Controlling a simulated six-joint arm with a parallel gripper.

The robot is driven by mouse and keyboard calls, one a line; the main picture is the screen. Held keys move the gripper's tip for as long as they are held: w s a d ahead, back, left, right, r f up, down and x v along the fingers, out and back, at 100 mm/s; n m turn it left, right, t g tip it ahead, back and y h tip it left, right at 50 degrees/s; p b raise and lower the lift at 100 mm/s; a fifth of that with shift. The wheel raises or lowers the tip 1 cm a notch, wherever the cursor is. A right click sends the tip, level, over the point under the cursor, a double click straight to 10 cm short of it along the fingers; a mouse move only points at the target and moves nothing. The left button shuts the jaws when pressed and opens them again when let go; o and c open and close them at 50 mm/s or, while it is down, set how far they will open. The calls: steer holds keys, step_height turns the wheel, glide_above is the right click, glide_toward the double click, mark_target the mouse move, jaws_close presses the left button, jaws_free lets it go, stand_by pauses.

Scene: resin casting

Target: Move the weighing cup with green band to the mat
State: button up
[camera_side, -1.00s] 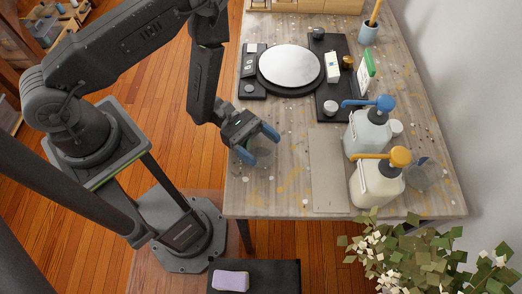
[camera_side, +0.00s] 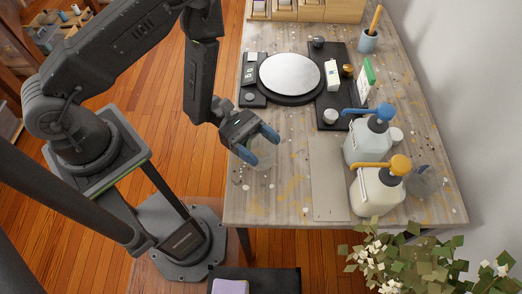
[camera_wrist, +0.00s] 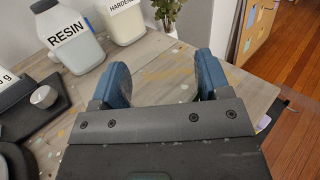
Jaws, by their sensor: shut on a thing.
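My gripper (camera_side: 259,144) is above the near left part of the table, its blue fingers pointing down and right. It is shut on a clear, see-through cup (camera_side: 262,162), which shows only faintly below and between the fingers. In the wrist view the two fingers (camera_wrist: 168,82) stand apart, and the cup is mostly hidden behind the gripper body. A plain grey-beige mat (camera_side: 328,178) lies flat on the table, to the right of my gripper and apart from it. The mat's visible surface is bare.
A resin bottle with blue pump (camera_side: 366,140) and a hardener bottle with orange pump (camera_side: 375,190) stand along the mat's right side. A round scale plate (camera_side: 290,74) and black trays lie behind. The table's left edge is close.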

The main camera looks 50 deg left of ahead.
steer(key=w+a+r, duration=0.1)
steer(key=a+r, duration=0.6)
steer(key=a, duration=0.4)
steer(key=shift+a+r, duration=0.2)
steer(key=shift+a, duration=0.1)
steer(key=w+d+n+t+y, duration=0.1)
steer(key=w+d+n+t, duration=0.15)
steer(key=w+d, duration=0.35)
steer(key=w+d+n+t+y, duration=0.1)
steer(key=w+d+n+t, duration=0.2)
steer(key=w, duration=0.6)
steer(key=shift+m+t, duration=0.45)
steer(key=shift+t, duration=0.3)
steer(key=d+f, duration=0.2)
steer(key=d, duration=0.2)
steer(key=d+f, duration=0.2)
steer(key=d, duration=0.1)
steer(key=d+f, duration=0.2)
steer(key=d, duration=0.2)
steer(key=shift+s+d+f, duration=0.1)
steer(key=shift+s+d, duration=0.25)
steer(key=shift+d+f, duration=0.15)
steer(key=shift+d, duration=0.1)
steer(key=shift+d+f, duration=0.1)
steer(key=shift+f, duration=1.9)
steer(key=shift+f, duration=0.15)
